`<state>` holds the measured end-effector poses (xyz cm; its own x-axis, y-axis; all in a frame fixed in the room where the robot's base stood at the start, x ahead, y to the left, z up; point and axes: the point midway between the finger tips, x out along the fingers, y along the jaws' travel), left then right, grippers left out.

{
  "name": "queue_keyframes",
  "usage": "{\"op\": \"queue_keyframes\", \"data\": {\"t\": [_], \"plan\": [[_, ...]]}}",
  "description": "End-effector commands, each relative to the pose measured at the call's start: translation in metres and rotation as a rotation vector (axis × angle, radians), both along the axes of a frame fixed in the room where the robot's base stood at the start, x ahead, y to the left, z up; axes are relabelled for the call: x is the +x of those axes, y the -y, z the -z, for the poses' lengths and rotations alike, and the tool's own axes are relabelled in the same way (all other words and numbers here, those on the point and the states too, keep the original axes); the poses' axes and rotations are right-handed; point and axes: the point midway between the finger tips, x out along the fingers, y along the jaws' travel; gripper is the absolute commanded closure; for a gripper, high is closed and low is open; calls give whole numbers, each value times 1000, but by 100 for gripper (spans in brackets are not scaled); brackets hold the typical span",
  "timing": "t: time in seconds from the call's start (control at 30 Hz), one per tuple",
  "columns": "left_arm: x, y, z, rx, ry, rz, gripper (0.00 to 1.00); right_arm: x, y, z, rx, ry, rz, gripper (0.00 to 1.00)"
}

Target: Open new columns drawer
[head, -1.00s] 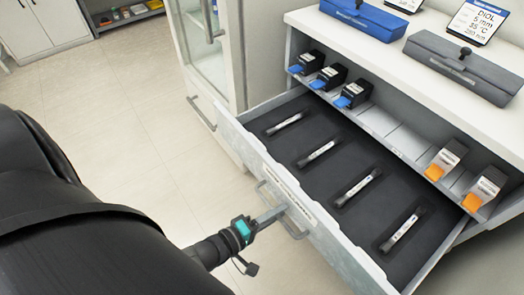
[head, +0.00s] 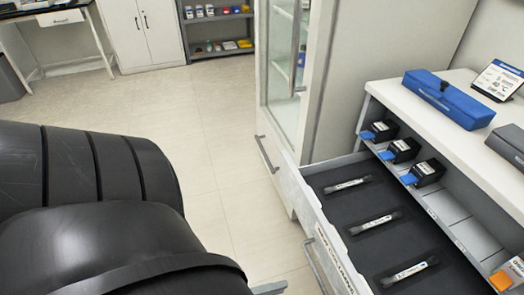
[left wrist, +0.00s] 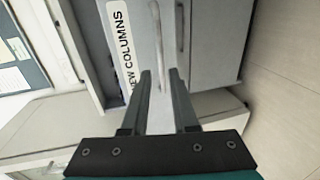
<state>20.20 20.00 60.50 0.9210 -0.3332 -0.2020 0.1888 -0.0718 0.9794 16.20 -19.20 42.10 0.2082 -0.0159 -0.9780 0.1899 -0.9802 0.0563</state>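The new columns drawer (head: 345,240) is pulled out at the lower right of the head view. Its dark tray holds columns with white labels, such as this column (head: 376,222). Its metal handle (head: 320,266) is on the front; the handle (left wrist: 157,40) and the "NEW COLUMNS" label (left wrist: 124,45) show in the left wrist view. My left gripper (left wrist: 159,73) is open, its fingers apart with the handle in line with the gap. I cannot tell whether they touch it. In the head view only a fingertip shows at the bottom edge. My right gripper is not in view.
A glass-door cabinet (head: 330,75) stands behind the drawer. Black boxes with blue tabs (head: 403,150) sit on the shelf above it. A blue case (head: 448,98) and a display (head: 497,80) are on the counter. The floor (head: 180,130) to the left is clear.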

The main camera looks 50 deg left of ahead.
Motion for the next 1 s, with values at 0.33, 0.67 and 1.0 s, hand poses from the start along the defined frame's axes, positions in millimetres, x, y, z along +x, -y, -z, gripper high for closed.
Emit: {"op": "queue_keyframes", "data": {"t": [0.33,0.67,1.0], "plan": [[-28,-10,-6,0,0,0,73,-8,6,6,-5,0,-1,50],[-28,-10,-6,0,0,0,73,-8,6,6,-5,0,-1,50],[-26,-12,1,48,-11,1,73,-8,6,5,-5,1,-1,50]]}}
